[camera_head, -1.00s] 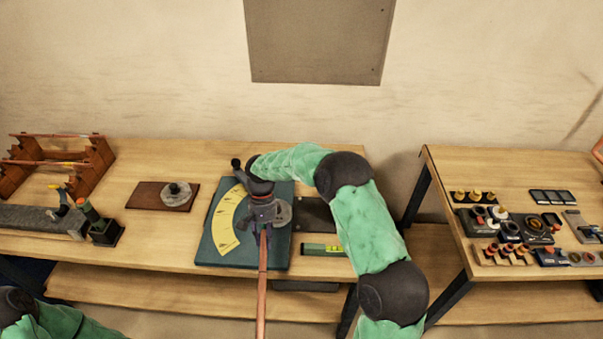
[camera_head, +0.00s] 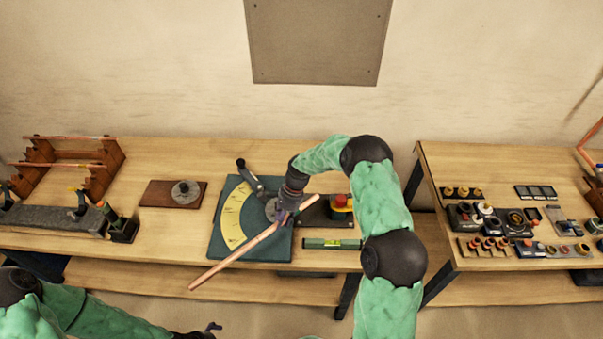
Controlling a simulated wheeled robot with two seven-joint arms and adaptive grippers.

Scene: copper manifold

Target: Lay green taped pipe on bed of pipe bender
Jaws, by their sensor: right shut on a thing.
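A copper pipe (camera_head: 232,260) is held by my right gripper (camera_head: 284,214). It slants from the lower left, past the table's front edge, up to the right across the bender. I cannot make out green tape on it. The pipe bender (camera_head: 217,243) is a dark teal board with a yellow angle scale (camera_head: 232,219) and a dark lever (camera_head: 248,174). My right gripper is over the bender and partly hides its round centre. I cannot tell whether the pipe touches the bed. My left gripper (camera_head: 212,329) is low at the bottom edge, away from the bender.
A brown plate with a grey disc (camera_head: 184,191) lies left. A wooden pipe rack (camera_head: 103,167) stands far left. A second table (camera_head: 440,180) holds small parts.

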